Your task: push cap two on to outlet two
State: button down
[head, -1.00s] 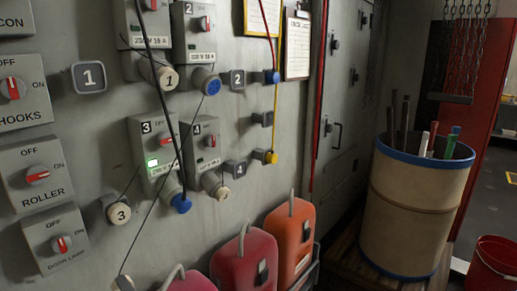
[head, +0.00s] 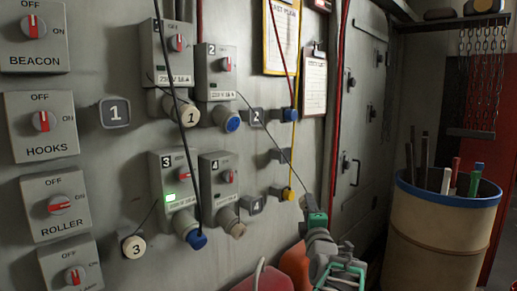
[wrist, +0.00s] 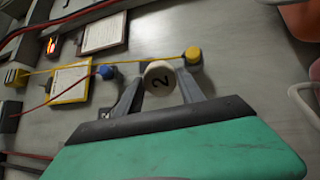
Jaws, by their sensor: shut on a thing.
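Outlet two (head: 216,75) is a grey box marked 2 on the wall in the head view. Its socket mouth (head: 232,122) below is blue and uncovered. Cap two (wrist: 158,84), round and cream with a black 2, sits between my gripper's fingers in the wrist view. My gripper (head: 310,203) shows at lower right of the outlet in the head view, shut on the cap and well apart from the socket. A thin dark cord (head: 272,135) runs from outlet two down to my gripper. I cannot make out the cap itself in the head view.
Cap one (head: 191,115) covers outlet one at left. A black cable hangs in front to outlet three's blue plug (head: 196,238). A blue plug (head: 289,114) and a yellow plug (head: 288,193) hang right of the outlets. A drum (head: 440,230) stands at right.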

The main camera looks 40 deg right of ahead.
notch_tip(320, 180, up, 17)
jog(key=w+a+n+t+y, duration=0.2)
jog(key=n+t+y, duration=0.2)
jog(key=y, duration=0.1)
jog(key=w+a+r+n+t+y, duration=0.2)
jog(key=a+r+n+y, duration=0.1)
jog(key=a+y, duration=0.3)
jog(key=w+a+r+n+t+y, duration=0.15)
jog(key=a+y, duration=0.25)
jog(key=a, duration=0.4)
jog(key=shift+n, duration=0.35)
jog(key=shift+r+p+x, duration=0.2)
jog(key=shift+p+x, duration=1.3)
jog(key=shift+p, duration=0.15)
jog(key=shift+r+p+x, duration=0.2)
jog(key=shift+p+x, duration=1.3)
jog(key=shift+p, duration=0.15)
jog(key=shift+s+f+b, duration=0.1)
jog(key=shift+f+b, duration=0.05)
jog(key=shift+b, duration=0.3)
jog(key=shift+b, duration=0.45)
